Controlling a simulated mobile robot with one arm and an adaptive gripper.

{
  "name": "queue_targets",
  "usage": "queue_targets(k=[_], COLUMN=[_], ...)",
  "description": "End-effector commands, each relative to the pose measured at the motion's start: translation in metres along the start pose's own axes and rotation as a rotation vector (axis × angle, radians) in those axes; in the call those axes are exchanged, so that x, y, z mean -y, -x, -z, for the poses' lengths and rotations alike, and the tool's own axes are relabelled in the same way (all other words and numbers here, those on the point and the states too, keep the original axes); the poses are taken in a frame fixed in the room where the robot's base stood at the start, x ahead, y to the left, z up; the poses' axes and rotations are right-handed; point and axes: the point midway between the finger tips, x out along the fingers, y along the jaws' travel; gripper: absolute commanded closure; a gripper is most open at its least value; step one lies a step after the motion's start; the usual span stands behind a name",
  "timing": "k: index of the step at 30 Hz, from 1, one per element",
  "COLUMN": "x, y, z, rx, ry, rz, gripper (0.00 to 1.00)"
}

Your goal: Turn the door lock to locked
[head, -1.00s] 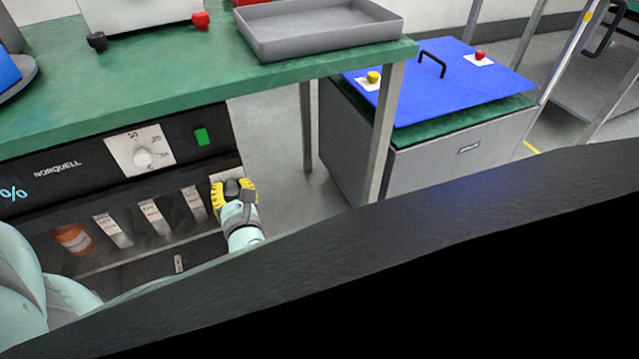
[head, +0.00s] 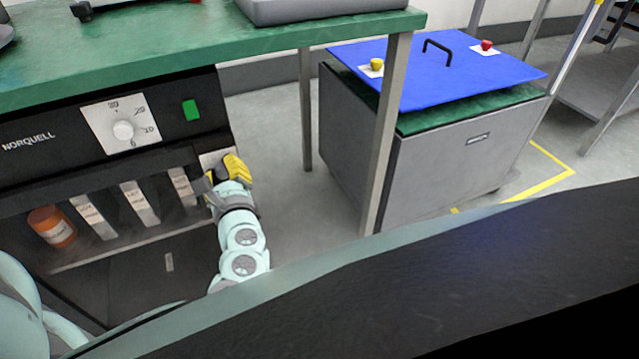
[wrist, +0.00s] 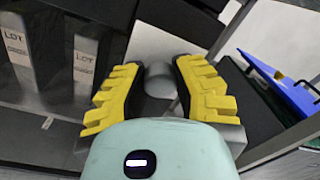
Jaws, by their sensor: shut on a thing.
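The door lock's grey round knob (wrist: 159,82) stands between the yellow-padded fingers of my gripper (wrist: 160,72) in the wrist view, and my gripper is shut on it. In the head view my gripper (head: 230,172) is at the right end of the black rack front, against the lock's pale plate (head: 213,157). The knob itself is hidden behind the fingers there. No lock marking is readable, so I cannot tell the knob's position.
The black rack (head: 60,125) has a white dial (head: 123,130), a green switch (head: 191,110) and several labelled units behind its front. An orange jar (head: 52,226) is at left. A green bench top (head: 150,55) overhangs. A blue-lidded grey cabinet (head: 450,165) stands right; floor between is clear.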

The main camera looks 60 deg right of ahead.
Motion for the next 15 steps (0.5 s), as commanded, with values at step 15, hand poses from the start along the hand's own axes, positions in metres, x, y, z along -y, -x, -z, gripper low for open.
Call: queue_targets(k=[15], x=[-0.0044], y=[0.0001], z=[0.0047], rx=[0.019], ry=[0.489], rz=[-0.007], gripper=[1.00])
